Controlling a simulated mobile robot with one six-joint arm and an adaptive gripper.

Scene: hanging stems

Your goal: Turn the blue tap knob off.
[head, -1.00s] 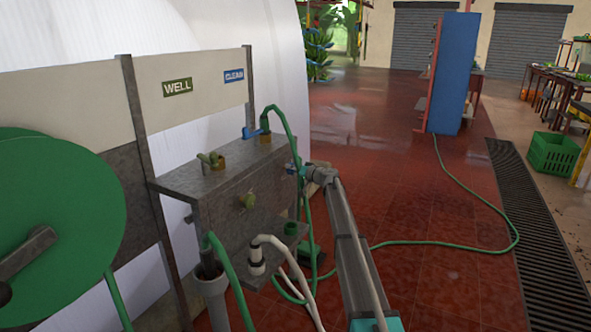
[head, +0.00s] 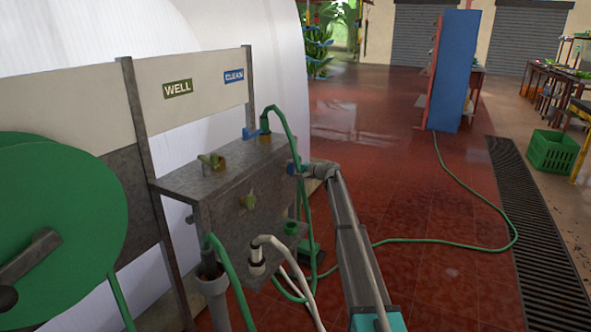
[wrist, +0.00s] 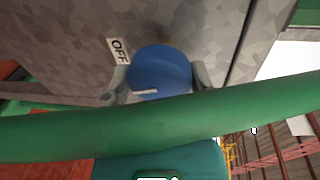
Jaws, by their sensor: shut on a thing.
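The blue tap knob (wrist: 160,70) is round and sits on a grey metal face in the wrist view. It has a short white line on its lower left part. A white OFF label (wrist: 118,50) is up and left of the knob; the line does not clearly point at it. My gripper (wrist: 160,82) has a grey finger on each side of the knob and is shut on it. In the head view my gripper (head: 301,169) is at the right side of the metal box, where the knob is mostly hidden.
A green hose (wrist: 200,117) crosses the wrist view in front of the gripper. The metal box (head: 215,178) carries brass taps, a blue lever (head: 250,133) and hoses below WELL and CLEAN signs. A green reel (head: 60,230) stands left. Red floor to the right is mostly open.

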